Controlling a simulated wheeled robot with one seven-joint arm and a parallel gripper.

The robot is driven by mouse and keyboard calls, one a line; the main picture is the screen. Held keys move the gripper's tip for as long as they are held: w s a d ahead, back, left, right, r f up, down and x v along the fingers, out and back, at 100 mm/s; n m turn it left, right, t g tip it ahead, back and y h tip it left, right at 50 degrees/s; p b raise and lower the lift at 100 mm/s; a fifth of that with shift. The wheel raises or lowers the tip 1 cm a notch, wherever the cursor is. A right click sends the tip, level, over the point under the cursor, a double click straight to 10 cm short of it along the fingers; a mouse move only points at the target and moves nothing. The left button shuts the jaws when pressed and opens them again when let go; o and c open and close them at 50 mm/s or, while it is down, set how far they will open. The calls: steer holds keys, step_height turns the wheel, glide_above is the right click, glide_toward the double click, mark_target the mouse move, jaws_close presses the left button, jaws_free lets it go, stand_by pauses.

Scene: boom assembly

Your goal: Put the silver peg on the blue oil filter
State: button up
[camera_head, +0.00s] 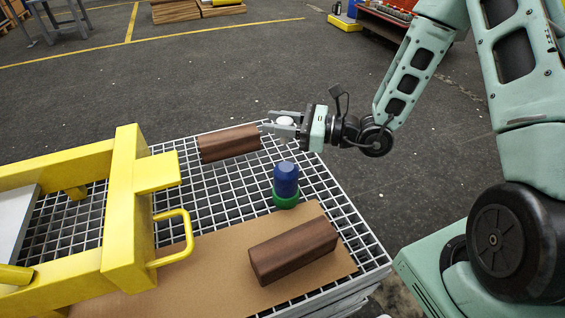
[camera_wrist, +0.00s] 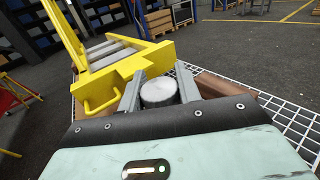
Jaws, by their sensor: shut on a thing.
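The silver peg (camera_wrist: 158,92) is a short metal cylinder between the two fingers of my gripper (camera_wrist: 160,90) in the wrist view. In the head view my gripper (camera_head: 276,124) is shut on the peg (camera_head: 285,121), whose pale top shows between the fingers. It is held above the far edge of the grid table. The blue oil filter (camera_head: 286,179) stands upright on a green base (camera_head: 285,199) on the table. It is nearer the camera than my gripper and apart from it. I cannot make out the filter in the wrist view.
A yellow frame (camera_head: 125,210) with a handle stands at the left of the grid table (camera_head: 345,215). One brown block (camera_head: 229,143) lies near the far edge. Another (camera_head: 293,250) lies on a cardboard sheet (camera_head: 205,270) in front.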

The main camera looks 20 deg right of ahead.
step_height(320, 180, down, 8)
steer(key=shift+r+b, duration=0.25)
steer(key=shift+b, duration=0.2)
steer(key=shift+f, duration=0.1)
steer(key=o, duration=1.1)
steer(key=shift+f, duration=0.1)
steer(key=shift+o, duration=0.2)
